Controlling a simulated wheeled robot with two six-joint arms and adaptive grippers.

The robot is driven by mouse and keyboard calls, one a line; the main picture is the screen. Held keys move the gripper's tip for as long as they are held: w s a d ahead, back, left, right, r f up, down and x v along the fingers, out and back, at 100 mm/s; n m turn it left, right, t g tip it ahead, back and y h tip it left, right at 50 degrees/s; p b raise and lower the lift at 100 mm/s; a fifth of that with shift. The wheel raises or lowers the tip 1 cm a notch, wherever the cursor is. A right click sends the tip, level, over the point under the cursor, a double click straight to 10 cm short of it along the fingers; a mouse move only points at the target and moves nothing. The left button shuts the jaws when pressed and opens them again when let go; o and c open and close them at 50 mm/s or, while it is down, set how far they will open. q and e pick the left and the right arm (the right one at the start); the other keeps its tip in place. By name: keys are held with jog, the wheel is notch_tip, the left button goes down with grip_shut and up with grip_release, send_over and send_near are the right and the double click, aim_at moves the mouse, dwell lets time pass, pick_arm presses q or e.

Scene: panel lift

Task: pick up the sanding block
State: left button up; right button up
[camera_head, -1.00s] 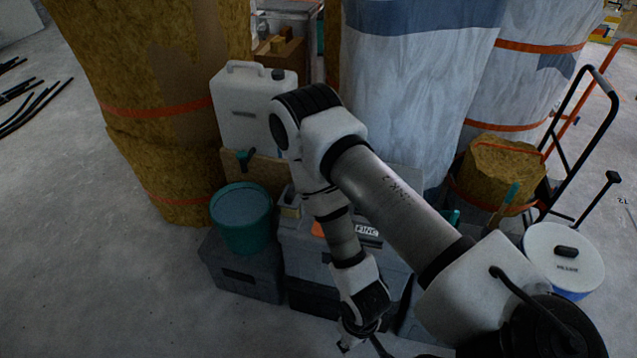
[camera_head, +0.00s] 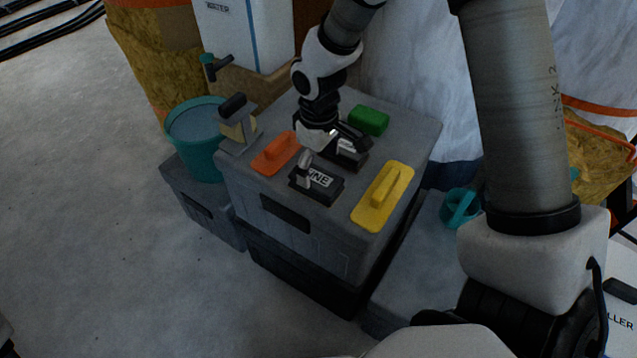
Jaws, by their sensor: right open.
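A dark block with white lettering ending in "INE", apparently the sanding block (camera_head: 323,188), lies on the grey crate's lid (camera_head: 270,193). A second dark block (camera_head: 351,161) lies just behind it, partly covered by my right gripper (camera_head: 331,151). My right gripper points down over the two blocks with its fingers apart, holding nothing that I can see. A pale finger overlaps the lettered block's back left end in the picture; I cannot tell whether it touches. My left gripper is not in view.
An orange float (camera_head: 272,157), a yellow float (camera_head: 386,200), a green block (camera_head: 369,121) and a dark-handled tool (camera_head: 237,122) surround the blocks on the lid. A teal bucket (camera_head: 194,162) stands left. Tall wrapped rolls (camera_head: 425,75) stand behind.

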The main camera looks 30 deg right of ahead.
aim_at(316, 177)
jog(key=f, duration=0.1)
jog(key=f+b, duration=0.1)
jog(key=f, duration=0.1)
jog(key=f+b, duration=0.1)
jog(key=shift+w+a+f, duration=0.15)
jog(key=shift+a+f, duration=0.1)
jog(key=shift+f, duration=0.05)
jog(key=shift+d+f, duration=0.1)
jog(key=shift+f, duration=0.15)
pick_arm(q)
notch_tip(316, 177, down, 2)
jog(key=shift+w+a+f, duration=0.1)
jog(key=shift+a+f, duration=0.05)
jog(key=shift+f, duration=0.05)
pick_arm(e)
jog(key=shift+r, duration=0.15)
jog(key=shift+c, duration=0.4)
jog(key=c, duration=1.2)
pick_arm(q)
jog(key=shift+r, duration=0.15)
pick_arm(e)
jog(key=shift+r, duration=0.1)
jog(key=shift+c, duration=0.2)
